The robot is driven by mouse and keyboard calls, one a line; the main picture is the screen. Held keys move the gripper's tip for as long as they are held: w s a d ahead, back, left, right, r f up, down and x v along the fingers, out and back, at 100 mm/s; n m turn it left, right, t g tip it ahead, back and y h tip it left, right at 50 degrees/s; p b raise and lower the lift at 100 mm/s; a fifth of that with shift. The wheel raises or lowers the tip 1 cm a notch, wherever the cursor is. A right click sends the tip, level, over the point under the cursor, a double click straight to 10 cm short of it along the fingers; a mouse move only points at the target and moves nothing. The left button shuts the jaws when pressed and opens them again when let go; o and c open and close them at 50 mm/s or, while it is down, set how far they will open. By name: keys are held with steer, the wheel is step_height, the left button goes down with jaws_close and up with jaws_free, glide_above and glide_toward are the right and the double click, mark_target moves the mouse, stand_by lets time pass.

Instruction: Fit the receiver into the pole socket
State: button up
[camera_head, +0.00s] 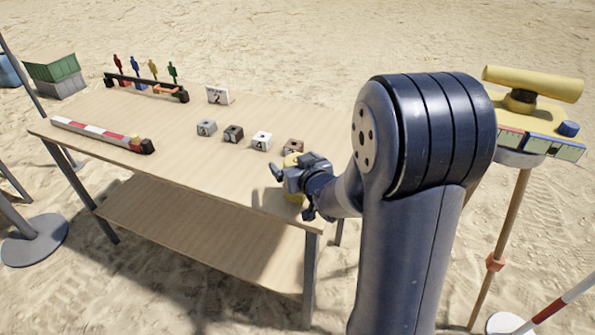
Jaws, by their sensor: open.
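My gripper (287,177) is open at the right end of the wooden table. A yellow object (291,159), possibly the receiver, stands there, partly hidden behind my gripper. I cannot tell whether the fingers are around it or beside it. A red-and-white striped pole (95,131) lies along the table's left side, with a yellow and black end piece (146,145). I cannot tell for sure which part is the pole socket.
Several small numbered blocks (233,133) stand mid-table, one close to my gripper. A white card (217,95) and a rack of coloured figures (146,86) are further back. A yellow instrument (533,85) on a stand is at right. The table's middle left (180,170) is clear.

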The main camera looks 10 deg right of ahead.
steer(key=c, duration=1.3)
steer(key=shift+o, duration=0.2)
steer(key=shift+r, duration=0.1)
